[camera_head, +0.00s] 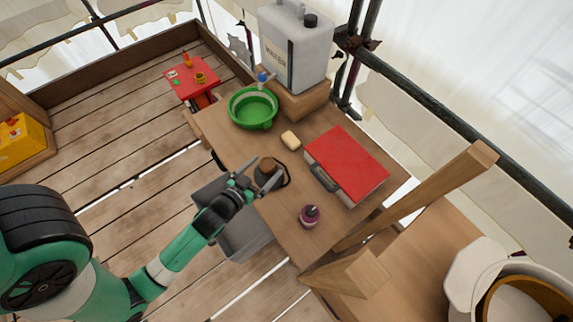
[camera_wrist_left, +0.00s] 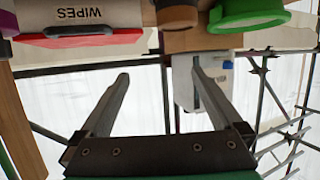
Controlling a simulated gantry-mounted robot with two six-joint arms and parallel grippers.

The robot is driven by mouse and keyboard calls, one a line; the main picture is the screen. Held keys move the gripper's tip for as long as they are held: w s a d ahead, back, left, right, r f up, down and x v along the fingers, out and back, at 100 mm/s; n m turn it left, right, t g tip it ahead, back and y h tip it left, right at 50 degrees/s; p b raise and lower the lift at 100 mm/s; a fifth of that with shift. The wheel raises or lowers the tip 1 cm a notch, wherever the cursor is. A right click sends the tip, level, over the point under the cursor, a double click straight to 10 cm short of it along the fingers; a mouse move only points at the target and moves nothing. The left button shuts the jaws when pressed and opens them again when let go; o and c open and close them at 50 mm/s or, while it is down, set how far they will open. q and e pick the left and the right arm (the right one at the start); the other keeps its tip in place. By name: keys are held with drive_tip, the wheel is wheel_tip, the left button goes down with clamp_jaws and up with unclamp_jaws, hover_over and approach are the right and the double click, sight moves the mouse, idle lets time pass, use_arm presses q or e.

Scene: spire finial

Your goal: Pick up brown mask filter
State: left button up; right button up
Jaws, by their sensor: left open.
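The brown mask filter (camera_head: 267,168), a round brown piece with a dark edge or strap, sits on the wooden table near its front edge. It also shows at the top of the left wrist view (camera_wrist_left: 178,14), cut off by the frame. My left gripper (camera_head: 268,169) is open and empty. In the head view its fingers overlap the filter's edge.
On the table (camera_head: 262,212) are a green bowl (camera_head: 252,108), a soap bar (camera_head: 291,140), a red-lidded wipes box (camera_head: 345,163) and a purple bottle (camera_head: 310,216). A white water canister (camera_head: 297,48) stands behind. A wooden beam (camera_head: 420,195) crosses at right.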

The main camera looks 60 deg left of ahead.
sight(264, 167)
use_arm(q)
drive_tip(key=s+f+g+b, duration=0.1)
drive_tip(key=s+f, duration=0.4)
drive_tip(key=x, duration=0.3)
drive_tip(key=r+x, duration=0.1)
drive_tip(key=x, duration=0.3)
drive_tip(key=shift+w+a+r, duration=0.1)
drive_tip(key=shift+w+a, duration=0.15)
drive_tip(key=shift+w, duration=0.05)
drive_tip(key=x, duration=0.3)
drive_tip(key=b+x, duration=0.1)
drive_tip(key=x, duration=0.1)
drive_tip(key=shift+w+a+r, duration=0.15)
drive_tip(key=shift+w+r, duration=0.05)
drive_tip(key=c, duration=1.4)
use_arm(e)
drive_tip(key=f, duration=0.1)
drive_tip(key=s+f, duration=0.1)
drive_tip(key=f, duration=0.1)
drive_tip(key=shift+f+h, duration=0.25)
drive_tip(key=shift+h, duration=0.05)
